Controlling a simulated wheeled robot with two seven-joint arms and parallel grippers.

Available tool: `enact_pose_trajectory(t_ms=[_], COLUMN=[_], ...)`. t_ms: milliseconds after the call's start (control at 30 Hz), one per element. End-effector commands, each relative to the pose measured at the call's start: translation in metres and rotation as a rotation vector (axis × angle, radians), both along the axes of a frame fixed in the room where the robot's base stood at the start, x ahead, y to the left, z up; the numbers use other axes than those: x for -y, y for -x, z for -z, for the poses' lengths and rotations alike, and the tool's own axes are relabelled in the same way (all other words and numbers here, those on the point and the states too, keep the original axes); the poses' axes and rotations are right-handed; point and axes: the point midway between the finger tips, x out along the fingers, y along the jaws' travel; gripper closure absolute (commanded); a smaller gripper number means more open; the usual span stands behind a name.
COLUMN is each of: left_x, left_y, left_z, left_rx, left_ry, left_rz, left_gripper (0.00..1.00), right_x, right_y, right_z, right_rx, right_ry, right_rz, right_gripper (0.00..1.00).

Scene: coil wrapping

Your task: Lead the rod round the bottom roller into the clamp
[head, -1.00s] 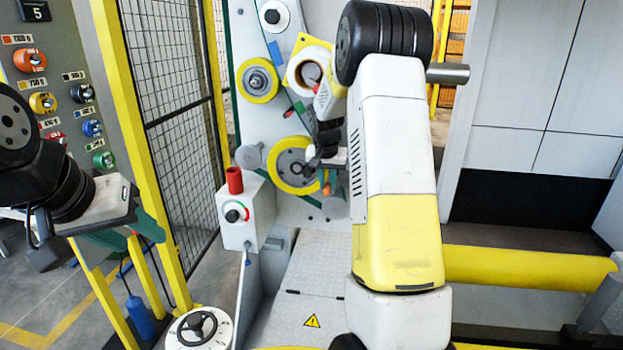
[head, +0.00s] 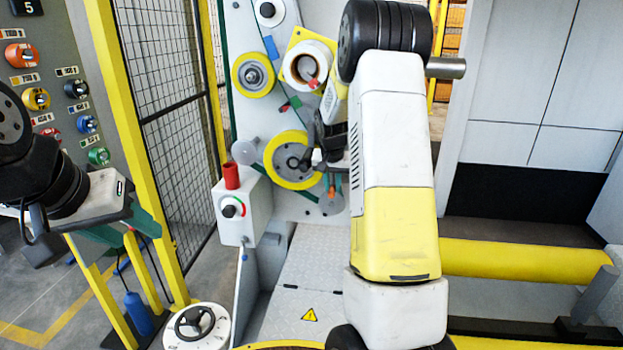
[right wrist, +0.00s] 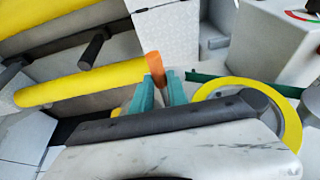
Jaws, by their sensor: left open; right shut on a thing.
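The bottom roller (head: 288,160) has a yellow rim and grey hub, low on the upright machine panel; it also shows in the right wrist view (right wrist: 292,124). My right gripper (head: 332,172) is just right of the roller. In the right wrist view its teal fingers (right wrist: 160,88) are shut on an orange piece, seemingly the end of the rod (right wrist: 155,66). This orange end (head: 331,190) hangs below the gripper at the roller's lower right. My right arm hides part of the panel. I cannot make out the clamp. My left gripper (head: 108,226) is open and empty at far left.
An upper yellow-rimmed roller (head: 253,75) and a white roll (head: 309,67) sit above. A grey control box (head: 243,212) with a red cup-like piece (head: 231,175) stands left of the bottom roller. A yellow bar (head: 520,264) lies right.

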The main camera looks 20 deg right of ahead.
Motion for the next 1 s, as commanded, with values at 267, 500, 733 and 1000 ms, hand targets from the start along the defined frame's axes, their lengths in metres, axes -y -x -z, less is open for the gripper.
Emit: enact_pose_trajectory(t_ms=[267, 500, 733, 1000], left_x=[0.0, 0.0, 0.0, 0.0], left_y=[0.0, 0.0, 0.0, 0.0], left_z=[0.0, 0.0, 0.0, 0.0], left_rx=[0.0, 0.0, 0.0, 0.0], left_ry=[0.0, 0.0, 0.0, 0.0], left_rz=[0.0, 0.0, 0.0, 0.0], left_gripper=[0.53, 0.53, 0.53, 0.53], right_x=[0.006, 0.006, 0.007, 0.022], right_y=[0.003, 0.003, 0.003, 0.01], right_z=[0.007, 0.006, 0.006, 0.005], right_rx=[0.001, 0.001, 0.001, 0.001], right_ry=[0.0, 0.0, 0.0, -0.001], right_rz=[0.001, 0.001, 0.001, 0.003], right_gripper=[1.0, 1.0, 1.0, 1.0])
